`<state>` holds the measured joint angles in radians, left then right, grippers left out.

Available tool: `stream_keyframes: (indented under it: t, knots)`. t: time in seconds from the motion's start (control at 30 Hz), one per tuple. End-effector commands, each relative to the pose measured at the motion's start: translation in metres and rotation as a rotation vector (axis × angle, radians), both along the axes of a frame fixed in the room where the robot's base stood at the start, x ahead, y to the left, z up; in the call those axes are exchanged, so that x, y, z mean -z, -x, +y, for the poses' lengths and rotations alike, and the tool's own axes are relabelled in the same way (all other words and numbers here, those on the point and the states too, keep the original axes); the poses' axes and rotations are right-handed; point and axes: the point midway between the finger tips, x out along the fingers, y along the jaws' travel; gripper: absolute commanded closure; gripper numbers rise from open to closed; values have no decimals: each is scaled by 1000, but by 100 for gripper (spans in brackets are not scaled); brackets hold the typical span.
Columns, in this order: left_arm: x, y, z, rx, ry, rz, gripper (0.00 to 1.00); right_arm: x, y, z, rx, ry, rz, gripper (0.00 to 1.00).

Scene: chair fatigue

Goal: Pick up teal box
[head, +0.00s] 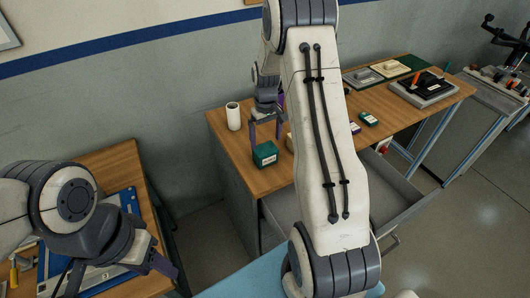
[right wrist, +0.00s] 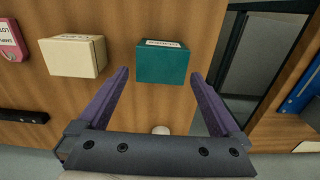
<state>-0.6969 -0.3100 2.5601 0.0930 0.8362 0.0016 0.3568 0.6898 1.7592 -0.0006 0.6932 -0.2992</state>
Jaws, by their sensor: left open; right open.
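The teal box (head: 265,154) stands on the wooden desk (head: 228,148) near its left end. In the right wrist view the teal box (right wrist: 163,62) lies ahead, between the lines of my two fingers and a little beyond their tips. My right gripper (head: 266,132) is open and empty, just above and behind the box in the head view; its purple fingers (right wrist: 160,76) are spread wider than the box. My left gripper (head: 122,278) is open at the lower left, over another table and far from the box.
A white roll (head: 233,116) stands near the desk's back edge. A small green box (head: 368,118) lies farther right. An open drawer (head: 400,190) juts out from the desk.

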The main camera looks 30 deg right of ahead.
Motion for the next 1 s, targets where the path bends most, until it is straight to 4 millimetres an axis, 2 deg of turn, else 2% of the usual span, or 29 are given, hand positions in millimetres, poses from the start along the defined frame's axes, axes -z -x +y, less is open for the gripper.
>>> stream_keyframes:
  t: [0.23, 0.37, 0.5, 0.77, 0.8, 0.97, 1.0]
  knots:
    - [-12, 0, 0, 0, 0, 0, 50, 18, 1, 2, -1, -1, 4, 0]
    - [-24, 0, 0, -1, 0, 0, 50, 37, 0, 3, -1, -2, 5, 0]
    - [-27, 0, 0, -1, 0, 0, 50, 55, 0, 2, 0, -1, 2, 0]
    - [-27, 0, 0, -1, 0, 0, 50, 61, -1, 2, 0, 0, -1, 0]
    - [-27, 0, 0, -1, 0, 0, 50, 61, -1, 2, 0, 0, -1, 4]
    - [-27, 0, 0, -1, 0, 0, 50, 61, -1, 2, 0, 0, -1, 65]
    - [-27, 0, 0, -1, 0, 0, 50, 60, -1, 2, 0, 0, -2, 71]
